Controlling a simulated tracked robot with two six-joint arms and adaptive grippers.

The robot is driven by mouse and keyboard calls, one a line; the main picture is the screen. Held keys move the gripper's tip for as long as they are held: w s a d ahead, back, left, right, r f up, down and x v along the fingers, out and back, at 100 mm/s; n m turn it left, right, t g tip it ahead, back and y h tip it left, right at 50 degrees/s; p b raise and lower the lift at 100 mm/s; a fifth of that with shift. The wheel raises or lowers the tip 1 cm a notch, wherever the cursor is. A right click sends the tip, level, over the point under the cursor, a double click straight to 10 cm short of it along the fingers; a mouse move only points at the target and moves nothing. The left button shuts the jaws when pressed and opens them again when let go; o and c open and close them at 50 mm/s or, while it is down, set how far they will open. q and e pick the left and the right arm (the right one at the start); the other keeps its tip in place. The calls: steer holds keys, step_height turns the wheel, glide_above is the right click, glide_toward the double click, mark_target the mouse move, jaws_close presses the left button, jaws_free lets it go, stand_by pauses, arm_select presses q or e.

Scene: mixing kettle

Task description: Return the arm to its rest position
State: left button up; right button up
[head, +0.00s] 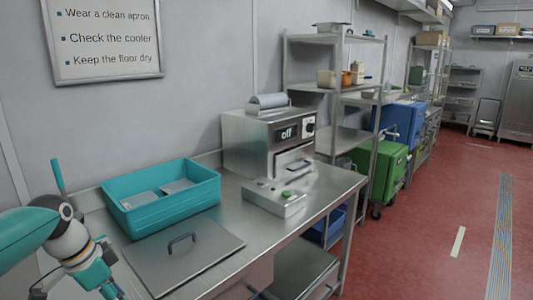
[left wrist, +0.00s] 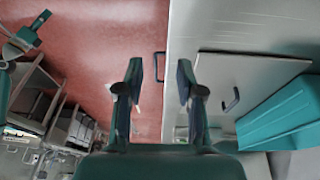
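My left arm (head: 66,236) comes in at the lower left of the head view, beside the near end of the steel counter (head: 232,187). Its gripper end points down near the bottom edge, and the fingertips are hard to make out there. In the left wrist view my left gripper (left wrist: 159,78) is open, with a clear gap and nothing between its fingers. It is over the counter's front edge, with red floor on one side. A teal and grey part at the upper left of the left wrist view seems to be my right arm; its finger state is unclear.
A flat steel lid with a handle (head: 182,258) lies on the counter close to my left arm. A teal bin (head: 163,218) with trays inside stands behind it. Farther along are a steel machine reading "off" (head: 247,145) and a button box (head: 262,199). The red floor (head: 430,215) is largely clear.

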arm_select(q)
steer(key=s+d+f+g, duration=0.2)
steer(key=d+f, duration=0.1)
steer(key=f, duration=0.4)
steer(key=s+d+f+g+h, duration=0.1)
steer(key=d+f, duration=0.2)
steer(key=f, duration=0.4)
steer(key=s+d+f+g, duration=0.2)
steer(key=d+f, duration=0.2)
steer(key=f, duration=0.4)
steer(key=s+d+f+n, duration=0.4)
steer(key=s+d+f, duration=0.2)
steer(key=s+f, duration=0.25)
steer(key=s+d+f+n, duration=0.3)
steer(key=s+d+f, duration=0.2)
steer(key=s+f, duration=0.35)
steer(key=w+n+t, duration=0.1)
steer(key=w, duration=0.1)
steer(key=w+n+t, duration=0.2)
steer(key=shift+w+a+t+h, duration=0.1)
steer(key=shift+a+t+h, duration=0.1)
steer(key=shift+t+h, duration=0.1)
